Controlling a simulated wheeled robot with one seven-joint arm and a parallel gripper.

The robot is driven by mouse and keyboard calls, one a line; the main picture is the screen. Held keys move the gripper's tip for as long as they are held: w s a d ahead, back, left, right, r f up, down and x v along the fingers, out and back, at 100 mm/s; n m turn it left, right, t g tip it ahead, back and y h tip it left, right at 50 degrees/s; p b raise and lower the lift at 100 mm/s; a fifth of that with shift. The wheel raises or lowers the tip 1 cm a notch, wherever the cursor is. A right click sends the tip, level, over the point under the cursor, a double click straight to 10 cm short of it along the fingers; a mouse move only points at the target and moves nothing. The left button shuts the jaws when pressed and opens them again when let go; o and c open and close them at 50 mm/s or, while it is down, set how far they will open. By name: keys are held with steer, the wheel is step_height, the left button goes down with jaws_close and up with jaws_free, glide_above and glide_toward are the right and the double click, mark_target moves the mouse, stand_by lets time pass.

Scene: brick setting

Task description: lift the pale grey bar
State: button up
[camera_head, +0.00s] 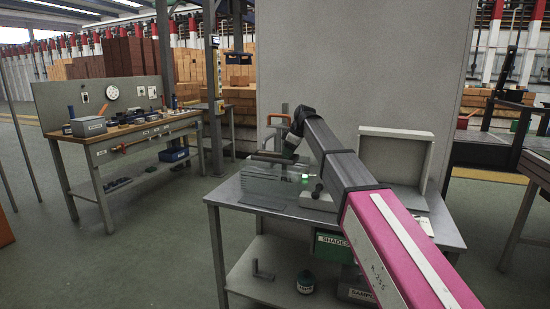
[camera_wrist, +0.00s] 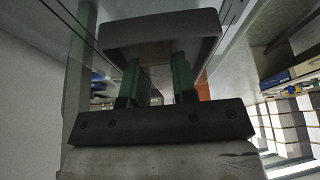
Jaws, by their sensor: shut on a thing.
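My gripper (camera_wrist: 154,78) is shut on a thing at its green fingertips. In the wrist view a broad grey piece with rounded corners, which I take as the pale grey bar (camera_wrist: 160,27), lies across the fingertips in shadow. A brownish patch shows between the fingers. In the head view my dark arm reaches down over the left part of the grey workbench (camera_head: 240,194). The gripper end is small there and partly hidden by my arm, and I cannot make out the bar's whole shape or whether it touches the bench.
A clear panelled box (camera_head: 268,185) stands on the bench's left side, close to my arm. An open pale grey case (camera_head: 395,155) stands at the right. A wooden-topped bench (camera_head: 130,129) stands at the left, with open floor between.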

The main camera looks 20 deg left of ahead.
steer(key=shift+c, duration=1.1)
steer(key=shift+s+r, duration=0.1)
